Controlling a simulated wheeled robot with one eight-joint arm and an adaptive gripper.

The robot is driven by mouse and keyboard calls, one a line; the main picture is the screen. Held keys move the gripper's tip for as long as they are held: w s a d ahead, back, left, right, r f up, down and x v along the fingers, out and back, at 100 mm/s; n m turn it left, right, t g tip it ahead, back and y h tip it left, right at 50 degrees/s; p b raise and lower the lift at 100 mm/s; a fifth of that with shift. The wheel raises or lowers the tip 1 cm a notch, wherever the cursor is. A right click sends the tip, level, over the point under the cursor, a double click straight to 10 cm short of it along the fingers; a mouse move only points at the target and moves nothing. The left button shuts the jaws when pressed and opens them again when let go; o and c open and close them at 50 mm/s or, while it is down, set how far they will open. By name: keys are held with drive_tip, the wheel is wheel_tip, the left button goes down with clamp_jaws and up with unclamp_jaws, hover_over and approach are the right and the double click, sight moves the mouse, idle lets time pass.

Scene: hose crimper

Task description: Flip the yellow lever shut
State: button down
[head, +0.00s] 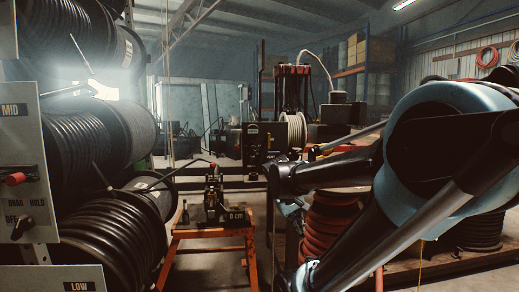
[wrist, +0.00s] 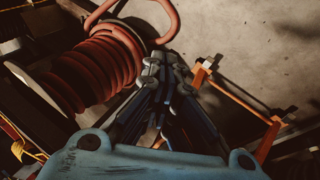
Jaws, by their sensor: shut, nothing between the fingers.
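I cannot clearly make out the yellow lever in either view. A small red and yellowish part (head: 318,152) shows behind my arm in the head view, too small to identify. My gripper (wrist: 163,62) is shut and empty in the wrist view, its dark fingers together. It is above the floor between a reel of red hose and an orange frame. In the head view my arm covers the right middle of the scene, and the gripper is hard to pick out there.
A black device (head: 212,207) marked "0 cm" stands on an orange stand (head: 213,252). Black hose reels (head: 105,240) fill the left side. The red hose reel (wrist: 88,75) lies left of my gripper, and the orange frame (wrist: 240,103) is on its right. Concrete floor shows between.

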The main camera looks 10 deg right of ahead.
drive_tip(key=w+r+n+t+h, duration=0.25)
drive_tip(key=w+r, duration=0.55)
drive_tip(key=w, duration=0.4)
drive_tip(key=w+a+r+n+t+h, duration=0.1)
drive_tip(key=w+a+r, duration=0.3)
drive_tip(key=w, duration=0.5)
drive_tip(key=w+a+r+n+t+h, duration=0.2)
drive_tip(key=w+a+r+t+h, duration=0.1)
drive_tip(key=w, duration=0.6)
drive_tip(key=w+a+r+n+t+h, duration=0.1)
drive_tip(key=w+a+r+t+h, duration=0.1)
drive_tip(key=w+a+r, duration=0.4)
drive_tip(key=w+a+t, duration=0.1)
drive_tip(key=w, duration=0.2)
drive_tip(key=shift+w+r, duration=0.1)
drive_tip(key=x, duration=0.9)
drive_tip(key=shift+w+d, duration=0.3)
